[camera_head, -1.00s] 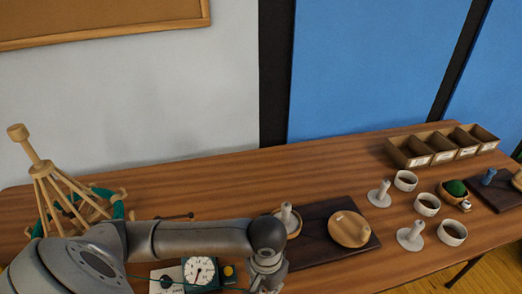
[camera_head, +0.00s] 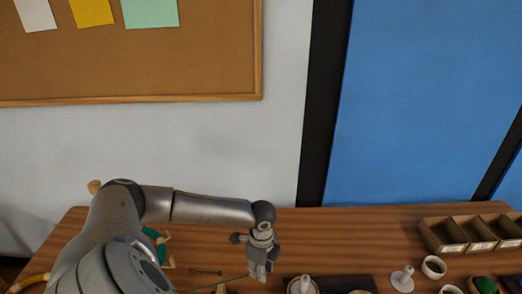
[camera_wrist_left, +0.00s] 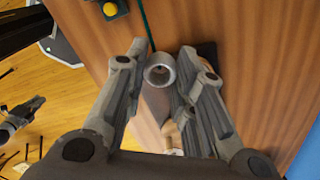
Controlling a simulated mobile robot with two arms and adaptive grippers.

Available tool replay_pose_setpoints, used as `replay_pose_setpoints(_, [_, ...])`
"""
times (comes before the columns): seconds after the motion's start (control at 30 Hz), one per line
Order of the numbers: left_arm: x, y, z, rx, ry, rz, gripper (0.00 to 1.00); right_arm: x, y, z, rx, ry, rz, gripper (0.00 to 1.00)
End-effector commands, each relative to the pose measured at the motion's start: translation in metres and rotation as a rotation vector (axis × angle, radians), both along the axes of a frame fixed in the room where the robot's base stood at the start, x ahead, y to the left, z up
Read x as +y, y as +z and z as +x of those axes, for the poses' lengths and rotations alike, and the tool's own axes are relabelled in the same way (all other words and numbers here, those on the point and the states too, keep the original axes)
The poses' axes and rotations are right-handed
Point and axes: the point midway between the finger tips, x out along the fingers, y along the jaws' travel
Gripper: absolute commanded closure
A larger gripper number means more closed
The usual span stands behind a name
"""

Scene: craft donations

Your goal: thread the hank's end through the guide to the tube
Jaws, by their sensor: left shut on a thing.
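My left gripper (camera_head: 262,268) is above the table, its fingers pointing down. It is shut on the green hank's end; a green strand (camera_wrist_left: 147,25) runs to a grey hollow-ended piece (camera_wrist_left: 160,72) between the fingers in the left wrist view. The rest of the green hank (camera_head: 152,233) hangs on a wooden swift (camera_head: 94,186), mostly hidden by my left arm. A pale upright peg (camera_head: 304,285) stands right of the gripper; I cannot tell whether it is the tube. I cannot make out the guide. What looks like my right gripper (camera_wrist_left: 25,115) is small in the left wrist view.
A wooden box with compartments (camera_head: 438,236) stands at the table's right back. A white spindle (camera_head: 402,278), a white cup (camera_head: 433,266) and a green ball (camera_head: 486,285) are nearby. The table's back strip (camera_head: 345,228) is clear. A yellow button (camera_wrist_left: 108,10) shows in the left wrist view.

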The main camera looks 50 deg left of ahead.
Motion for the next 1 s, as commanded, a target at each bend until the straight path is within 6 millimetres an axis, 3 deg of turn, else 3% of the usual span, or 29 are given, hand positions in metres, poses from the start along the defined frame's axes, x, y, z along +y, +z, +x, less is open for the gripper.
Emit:
replay_pose_setpoints(0.27, [0.002,-0.011,0.0,0.002,-0.01,-0.001,0.83,-0.007,0.001,0.006,-0.01,-0.002,-0.008,1.0])
replay_pose_setpoints(1.0, [0.001,-0.064,0.0,0.001,-0.009,0.0,0.83,-0.007,-0.004,0.004,-0.006,-0.002,-0.008,1.0])
